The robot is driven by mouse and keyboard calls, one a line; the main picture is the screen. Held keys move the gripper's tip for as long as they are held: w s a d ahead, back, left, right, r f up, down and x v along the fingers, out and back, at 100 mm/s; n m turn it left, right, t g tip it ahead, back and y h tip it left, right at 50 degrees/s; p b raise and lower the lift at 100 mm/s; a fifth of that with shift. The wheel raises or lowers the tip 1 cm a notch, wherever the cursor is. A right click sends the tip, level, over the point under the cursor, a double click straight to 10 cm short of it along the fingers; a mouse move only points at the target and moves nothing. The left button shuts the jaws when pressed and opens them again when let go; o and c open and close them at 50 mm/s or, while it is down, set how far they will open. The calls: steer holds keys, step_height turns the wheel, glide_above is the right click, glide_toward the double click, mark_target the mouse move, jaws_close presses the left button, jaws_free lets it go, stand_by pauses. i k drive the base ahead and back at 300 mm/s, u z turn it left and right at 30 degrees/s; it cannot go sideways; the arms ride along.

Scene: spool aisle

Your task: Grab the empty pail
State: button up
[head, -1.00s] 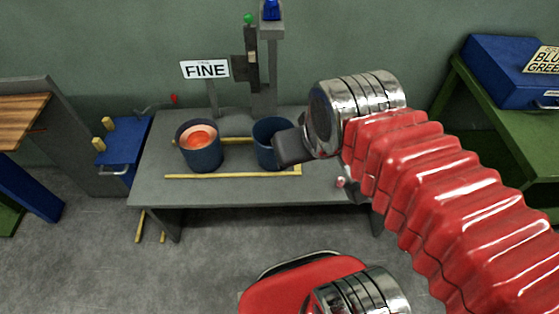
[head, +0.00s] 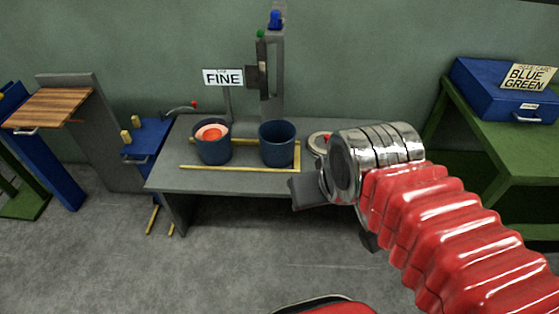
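Two dark blue pails stand upright on a grey table (head: 225,182) in the head view. The left pail (head: 214,153) holds something orange-red near its rim. The right pail (head: 277,150) looks empty, though its bottom is hard to see. My gripper (head: 306,194) is at the table's front edge, to the right of and in front of the empty pail, apart from it. Its fingers are mostly hidden behind the shiny wrist, so I cannot tell whether it is open or shut.
Yellow strips (head: 232,169) edge the pails' area. A post with a FINE sign (head: 223,77) stands behind. A round pale item (head: 319,142) lies right of the pails, partly hidden by my wrist. A green table (head: 530,153) with a blue case (head: 497,92) stands right.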

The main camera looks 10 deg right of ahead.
mark_target(277, 137)
steer(key=k, duration=0.2)
steer(key=u, duration=0.6)
steer(key=i, duration=2.05)
steer(key=z, duration=0.6)
